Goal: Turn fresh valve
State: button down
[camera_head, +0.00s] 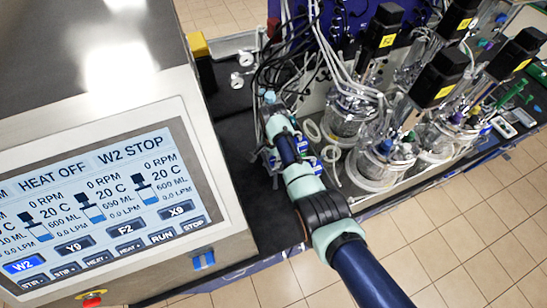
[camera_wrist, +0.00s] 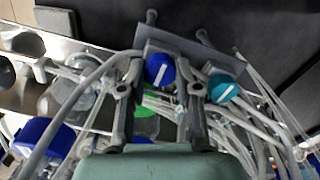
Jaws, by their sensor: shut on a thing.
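In the wrist view, a round blue valve knob (camera_wrist: 159,69) with a white line mark sits between the fingertips of my gripper (camera_wrist: 160,72). The fingers are shut on this blue knob. A teal valve knob (camera_wrist: 222,88) with a white mark sits just right of the right finger, outside the grip. Both knobs are mounted by a grey bracket (camera_wrist: 190,48). I see no label telling which knob is the fresh valve. In the head view, my arm mostly hides the knobs and the fingertips.
Clear tubes (camera_wrist: 85,80) run close around the fingers. In the head view, glass bioreactor vessels (camera_head: 348,120) with black motors (camera_head: 384,28) stand right of my arm. A control panel screen (camera_head: 95,200) reading HEAT OFF and W2 STOP is at left. Black bench surface (camera_head: 235,125) lies between.

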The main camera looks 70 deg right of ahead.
jog(key=shift+r, duration=0.1)
jog(key=c, duration=0.8)
grip_release()
notch_tip(320, 180, up, 12)
dwell(0.3)
